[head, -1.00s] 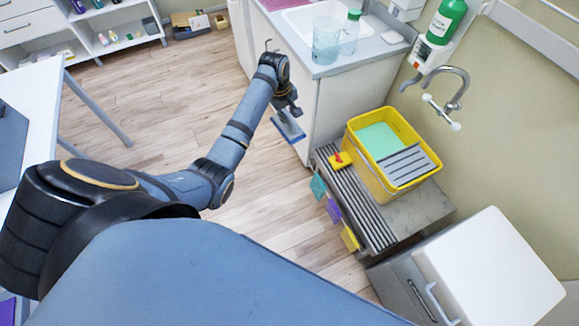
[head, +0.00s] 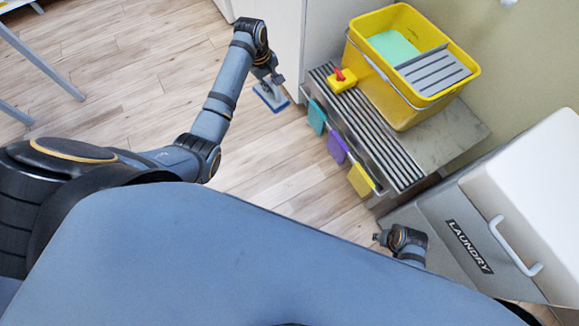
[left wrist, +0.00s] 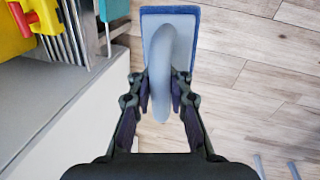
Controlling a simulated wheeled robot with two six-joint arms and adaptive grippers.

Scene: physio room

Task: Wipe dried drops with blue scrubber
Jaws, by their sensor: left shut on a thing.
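The blue scrubber (head: 270,98) has a flat blue-edged pad and a grey handle. My left gripper (head: 271,80) is shut on that handle and holds the scrubber over the wood floor beside the metal bench. In the left wrist view, the scrubber (left wrist: 150,22) sticks out ahead of my left gripper (left wrist: 164,92), its looped handle between the fingers. Whether the pad touches the floor cannot be told. Part of my right arm's end (head: 402,240) shows beside the laundry bin; its fingers are too small and hidden to read. I cannot make out any dried drops.
The slatted metal bench (head: 445,140) holds a yellow bucket (head: 405,108) and a small yellow-and-red item (head: 342,81). Teal (head: 316,116), purple (head: 337,148) and yellow (head: 360,180) cloths hang from its front edge. A laundry bin (head: 470,245) stands at right.

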